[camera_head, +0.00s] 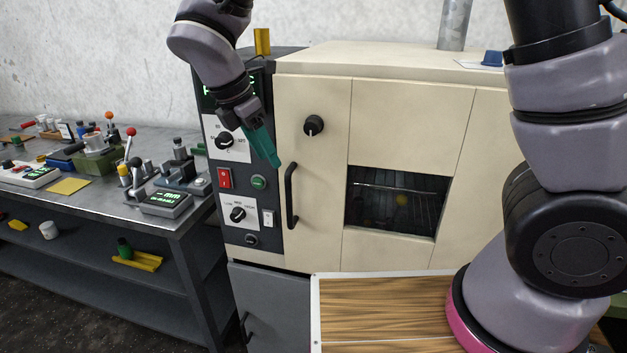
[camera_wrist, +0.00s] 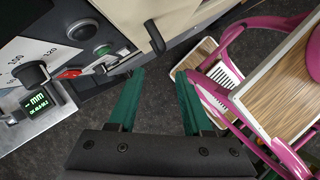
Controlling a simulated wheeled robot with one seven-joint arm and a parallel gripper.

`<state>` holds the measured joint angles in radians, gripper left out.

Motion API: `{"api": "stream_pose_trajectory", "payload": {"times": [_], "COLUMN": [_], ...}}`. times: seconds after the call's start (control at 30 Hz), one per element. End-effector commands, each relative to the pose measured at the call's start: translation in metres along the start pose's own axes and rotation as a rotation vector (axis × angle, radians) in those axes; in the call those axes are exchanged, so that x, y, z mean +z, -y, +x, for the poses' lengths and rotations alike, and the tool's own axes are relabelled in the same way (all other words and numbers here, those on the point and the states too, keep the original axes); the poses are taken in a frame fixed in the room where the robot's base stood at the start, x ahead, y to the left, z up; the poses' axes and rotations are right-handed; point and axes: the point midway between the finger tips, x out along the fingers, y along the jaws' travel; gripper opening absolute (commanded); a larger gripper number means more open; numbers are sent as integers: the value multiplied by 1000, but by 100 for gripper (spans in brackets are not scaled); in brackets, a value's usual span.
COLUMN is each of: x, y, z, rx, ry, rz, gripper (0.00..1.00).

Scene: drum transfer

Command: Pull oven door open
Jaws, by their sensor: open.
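The oven (camera_head: 311,83) is a cream cabinet with a door whose window (camera_head: 396,203) shows a rack inside. The door looks closed. A black vertical bar handle (camera_head: 290,196) sits on the door's left side, and a black round knob (camera_head: 313,125) is above it. In the wrist view the handle (camera_wrist: 154,37) is ahead of the fingers, near the top middle. My gripper (camera_head: 277,163) has green fingers and points down just above and left of the handle, apart from it. In the wrist view my gripper (camera_wrist: 158,76) is open with nothing between its fingers.
A control panel (camera_head: 238,185) with dials and switches lines the oven's left side. A metal workbench (camera_head: 120,205) with several tools stands at left. A wood-topped surface (camera_head: 385,305) is in front of the oven. My own arm covers the right side.

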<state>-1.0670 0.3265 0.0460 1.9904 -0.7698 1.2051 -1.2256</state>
Motion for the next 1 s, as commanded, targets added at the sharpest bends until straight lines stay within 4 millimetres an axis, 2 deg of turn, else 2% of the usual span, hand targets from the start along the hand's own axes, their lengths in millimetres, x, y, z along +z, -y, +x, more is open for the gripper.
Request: {"api": "stream_pose_trajectory", "payload": {"times": [0.13, 0.27, 0.5, 0.7, 0.83, 1.0], "x": [-4, -4, -3, -3, -3, -3], "y": [0, 0, 0, 0, 0, -1], "z": [4, 20, 66, 96, 106, 109], "rx": [0, -2, -3, -1, -1, 1], "ry": [6, 7, 7, 6, 6, 5], "rz": [-21, -21, -21, -19, -18, -18], "gripper": [50, 50, 50, 50, 50, 50]}}
